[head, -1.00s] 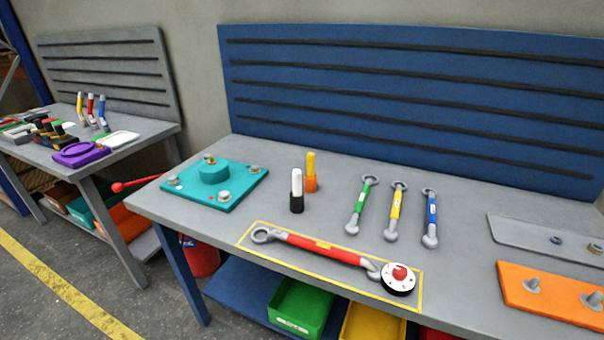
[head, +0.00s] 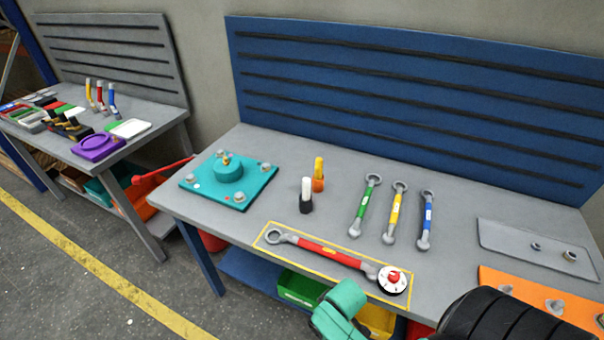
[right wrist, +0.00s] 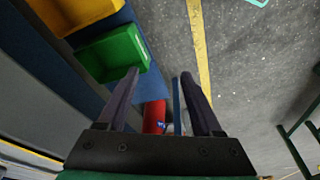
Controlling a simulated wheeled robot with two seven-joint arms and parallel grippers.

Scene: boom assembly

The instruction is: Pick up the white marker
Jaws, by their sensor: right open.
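The white marker (head: 306,192) stands upright on the grey workbench, its lower part black. An orange and yellow marker (head: 318,174) stands just behind it, to the right. My right arm comes into the head view at the lower right, in front of the bench, and its fingers are not clear there. In the right wrist view my right gripper (right wrist: 158,85) is open and empty, its two dark fingers apart, over the floor and bins beside the bench. The marker is not in that view. My left gripper is not in view.
A teal plate (head: 250,193) lies left of the markers. A red torque wrench (head: 325,252) lies in front, inside a yellow outline. Green, yellow and blue wrenches (head: 363,212) lie to the right. An orange plate (head: 520,292) is at the right edge. A green bin (right wrist: 115,50) sits below.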

